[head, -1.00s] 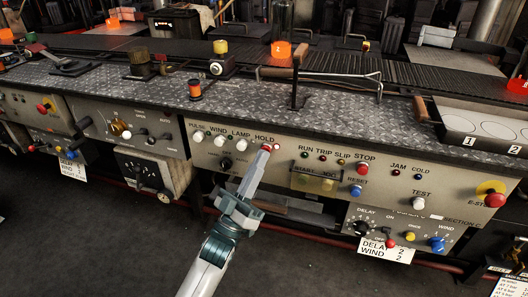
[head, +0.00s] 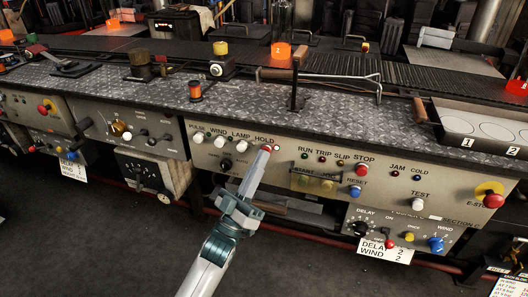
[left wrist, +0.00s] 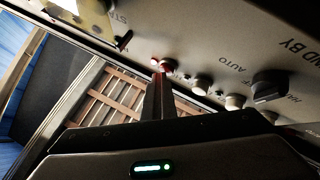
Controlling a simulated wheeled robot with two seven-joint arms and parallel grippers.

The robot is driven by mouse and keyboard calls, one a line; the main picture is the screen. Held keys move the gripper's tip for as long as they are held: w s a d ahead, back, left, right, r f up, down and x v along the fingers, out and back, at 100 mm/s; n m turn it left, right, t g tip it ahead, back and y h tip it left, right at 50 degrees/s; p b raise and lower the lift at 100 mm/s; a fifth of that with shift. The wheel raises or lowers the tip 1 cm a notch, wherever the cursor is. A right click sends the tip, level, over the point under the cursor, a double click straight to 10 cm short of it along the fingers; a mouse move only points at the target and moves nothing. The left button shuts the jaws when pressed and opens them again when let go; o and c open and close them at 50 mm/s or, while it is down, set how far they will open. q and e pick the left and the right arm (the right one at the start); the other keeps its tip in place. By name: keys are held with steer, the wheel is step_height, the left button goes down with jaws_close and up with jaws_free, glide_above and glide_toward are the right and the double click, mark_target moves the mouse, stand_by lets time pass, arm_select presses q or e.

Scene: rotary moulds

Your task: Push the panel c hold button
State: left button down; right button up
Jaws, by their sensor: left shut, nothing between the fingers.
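The hold button (head: 267,148) is a small red button under the HOLD label on the grey control panel, at the right end of a row of white knobs. My left gripper (head: 266,152) is shut and empty, with its tip at the button in the head view and partly covering it. In the left wrist view, the closed fingers (left wrist: 158,80) point up at the red button (left wrist: 166,66), their tips right beside or against it. I cannot tell whether they touch or whether the button is pressed in. My right gripper is not in view.
White knobs (head: 241,145) sit left of the button. A clear cover (head: 317,181) over the start buttons, the red stop button (head: 362,169) and the blue reset button (head: 356,190) lie to the right. A patterned metal bench top (head: 340,115) runs above the panel.

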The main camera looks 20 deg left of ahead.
arm_select(q)
steer(key=shift+f, duration=0.25)
steer(key=s+p, duration=0.2)
steer(key=s, duration=0.4)
steer(key=shift+a, duration=0.1)
stand_by(0.4)
steer(key=c, duration=2.4)
jaws_free()
steer(key=shift+c, duration=0.2)
